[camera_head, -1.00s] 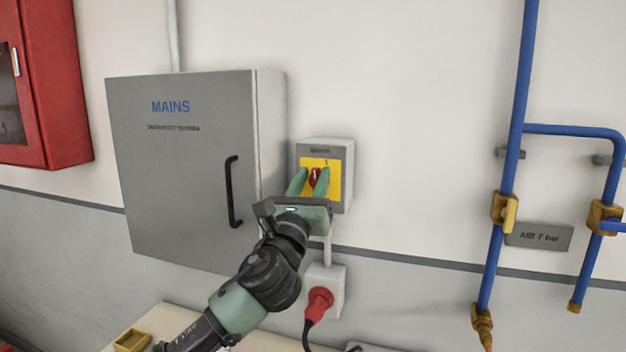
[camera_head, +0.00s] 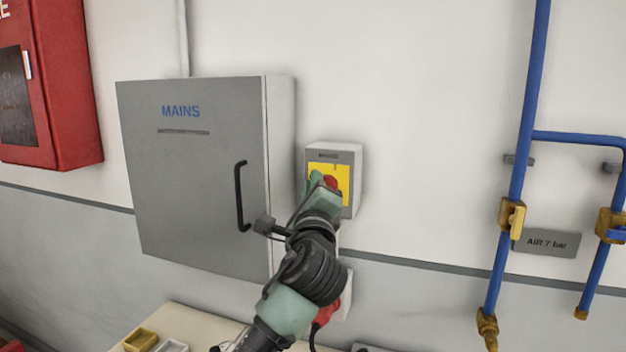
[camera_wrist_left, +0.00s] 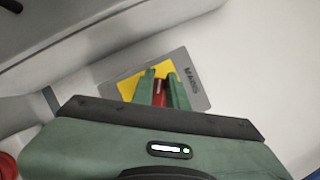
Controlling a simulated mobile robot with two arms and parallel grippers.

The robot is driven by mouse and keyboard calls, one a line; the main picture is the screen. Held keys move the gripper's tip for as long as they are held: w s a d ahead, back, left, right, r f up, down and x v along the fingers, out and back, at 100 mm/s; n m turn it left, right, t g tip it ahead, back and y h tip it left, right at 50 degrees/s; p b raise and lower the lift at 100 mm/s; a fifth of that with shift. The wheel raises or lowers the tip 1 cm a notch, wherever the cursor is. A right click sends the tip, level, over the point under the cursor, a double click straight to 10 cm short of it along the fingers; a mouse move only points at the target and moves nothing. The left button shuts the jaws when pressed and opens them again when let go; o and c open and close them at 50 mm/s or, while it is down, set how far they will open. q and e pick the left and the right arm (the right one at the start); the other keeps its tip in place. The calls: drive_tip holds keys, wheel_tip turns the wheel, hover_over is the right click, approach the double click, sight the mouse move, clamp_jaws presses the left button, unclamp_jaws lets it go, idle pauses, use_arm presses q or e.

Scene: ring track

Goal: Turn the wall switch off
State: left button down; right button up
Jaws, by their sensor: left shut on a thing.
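The wall switch is a grey box (camera_head: 347,208) with a yellow plate (camera_head: 344,178) and a red knob (camera_head: 330,182), on the wall right of the MAINS cabinet. My left gripper (camera_head: 322,184) is at the switch, its green fingers shut on the red knob. In the left wrist view the red knob (camera_wrist_left: 160,93) shows between the two fingertips (camera_wrist_left: 160,88), with the yellow plate (camera_wrist_left: 128,86) behind. The gripper and wrist hide part of the knob and the plate's lower left. My right gripper is not in view.
The grey MAINS cabinet (camera_head: 185,190) with a black handle (camera_head: 241,197) stands close left of my arm. A red plug (camera_head: 326,314) is below the switch, partly behind my arm. Blue pipes (camera_head: 522,130) run at the right. Wall between switch and pipes is clear.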

use_arm(q)
drive_tip(key=shift+d+f+n+g+y+p, duration=0.2)
drive_tip(key=shift+n+g+p, duration=0.3)
drive_tip(key=shift+n, duration=0.6)
drive_tip(key=shift+a+f+n+g+y+p, duration=0.1)
drive_tip(key=shift+f+n+g+p, duration=0.4)
drive_tip(key=shift+n, duration=0.6)
drive_tip(key=shift+d+f+n+g+y+p, duration=0.1)
drive_tip(key=shift+n+g+p, duration=0.2)
drive_tip(key=shift+n+p, duration=0.6)
drive_tip(key=shift+n, duration=0.4)
